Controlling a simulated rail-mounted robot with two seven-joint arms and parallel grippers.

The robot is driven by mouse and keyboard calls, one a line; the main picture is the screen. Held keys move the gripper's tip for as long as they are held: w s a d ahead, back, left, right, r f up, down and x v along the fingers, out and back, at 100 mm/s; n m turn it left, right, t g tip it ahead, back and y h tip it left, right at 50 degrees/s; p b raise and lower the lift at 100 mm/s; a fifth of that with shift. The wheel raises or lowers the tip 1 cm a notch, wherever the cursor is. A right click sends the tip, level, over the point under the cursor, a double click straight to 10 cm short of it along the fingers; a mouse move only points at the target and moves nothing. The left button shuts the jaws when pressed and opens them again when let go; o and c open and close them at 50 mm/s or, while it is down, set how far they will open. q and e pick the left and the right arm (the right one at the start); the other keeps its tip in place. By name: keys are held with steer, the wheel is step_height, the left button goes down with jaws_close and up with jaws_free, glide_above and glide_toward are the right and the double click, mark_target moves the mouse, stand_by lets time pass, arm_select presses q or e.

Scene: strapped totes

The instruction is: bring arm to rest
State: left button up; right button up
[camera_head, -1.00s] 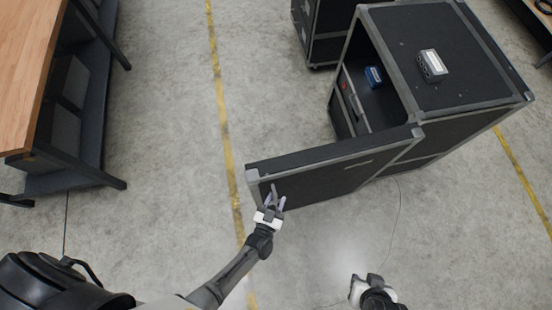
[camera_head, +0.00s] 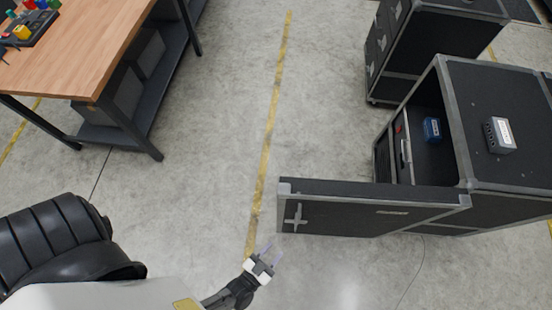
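My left gripper (camera_head: 268,251) is low in the middle of the head view, over the bare floor. Its two pale fingers are apart, with nothing between them. It is just below and left of the near end of the open cabinet door (camera_head: 350,214), and a gap shows between them. The door has a metal edge and a cross-shaped handle (camera_head: 296,217) near its left end. My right gripper is out of the picture.
The black cabinet (camera_head: 475,150) stands open at the right, with a blue box (camera_head: 432,129) inside and a grey box (camera_head: 499,135) on top. Another black case (camera_head: 420,50) stands behind. A wooden workbench (camera_head: 85,60) is at the upper left. Floor between is clear.

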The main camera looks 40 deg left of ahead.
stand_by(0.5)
arm_select(q)
steer(key=w+a+r+m+g+h, duration=0.3)
steer(key=w+a+r+g+h, duration=0.1)
steer(key=w+g, duration=0.3)
steer(key=s+a+r+g+y, duration=0.3)
steer(key=s+a+r+g, duration=0.5)
steer(key=r, duration=0.4)
step_height(320, 180, up, 22)
steer(key=a+p, duration=0.1)
steer(key=p, duration=2.1)
steer(key=shift+w+a+t, duration=0.2)
steer(key=shift+t, duration=0.1)
